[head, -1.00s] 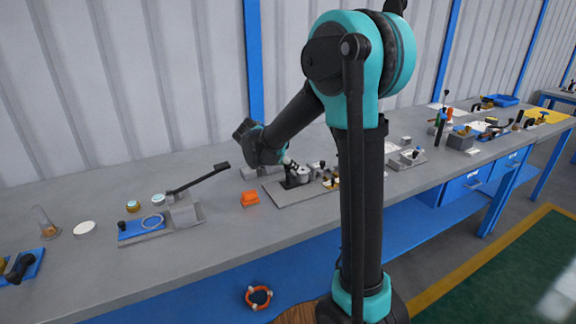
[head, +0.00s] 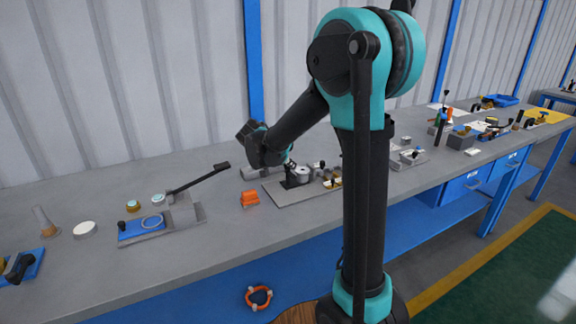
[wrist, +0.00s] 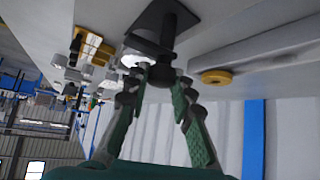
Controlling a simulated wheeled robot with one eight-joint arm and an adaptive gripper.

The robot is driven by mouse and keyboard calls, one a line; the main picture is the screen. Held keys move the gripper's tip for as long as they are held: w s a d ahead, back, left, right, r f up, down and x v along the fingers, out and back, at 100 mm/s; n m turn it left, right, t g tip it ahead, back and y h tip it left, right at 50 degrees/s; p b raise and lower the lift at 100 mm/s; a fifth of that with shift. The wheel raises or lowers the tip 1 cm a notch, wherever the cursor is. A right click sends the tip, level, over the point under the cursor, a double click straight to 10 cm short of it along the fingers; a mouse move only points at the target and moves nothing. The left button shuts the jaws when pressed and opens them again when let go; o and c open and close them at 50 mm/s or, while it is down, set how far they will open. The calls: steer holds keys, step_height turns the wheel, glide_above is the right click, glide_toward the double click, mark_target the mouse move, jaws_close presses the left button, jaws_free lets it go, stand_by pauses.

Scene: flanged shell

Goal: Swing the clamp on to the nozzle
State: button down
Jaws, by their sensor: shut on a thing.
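My gripper (wrist: 160,85) shows in the wrist view with its green-padded fingers on either side of a black upright handle, shut on it. The handle belongs to what looks like the black clamp (wrist: 168,20), which stands on a light grey plate. In the head view the black clamp (head: 291,181) stands on a grey base plate beside a round grey part (head: 302,174), and my gripper is just above it at the end of my arm. A pale round part (wrist: 135,61) shows beside the clamp in the wrist view. I cannot tell which part is the nozzle.
An orange block (head: 250,198) sits left of the base plate. Further left is a blue-and-grey fixture (head: 142,227) with a long black lever (head: 200,178). A yellow ring (wrist: 216,77) lies right of the clamp in the wrist view. Small parts crowd the bench to the right.

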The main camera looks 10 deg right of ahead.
steer(key=n+t+y, duration=0.2)
steer(key=n+y, duration=0.1)
steer(key=n, duration=0.2)
steer(key=shift+d, duration=0.1)
steer(key=n+y, duration=0.3)
steer(key=n, duration=0.1)
steer(key=shift+t+y, duration=0.3)
steer(key=n+y, duration=0.3)
steer(key=n, duration=0.1)
steer(key=shift+n+g+y, duration=1.1)
steer(key=shift+n+y, duration=0.2)
steer(key=shift+n, duration=0.7)
steer(key=shift+s, duration=0.1)
steer(key=c, duration=1.3)
jaws_free()
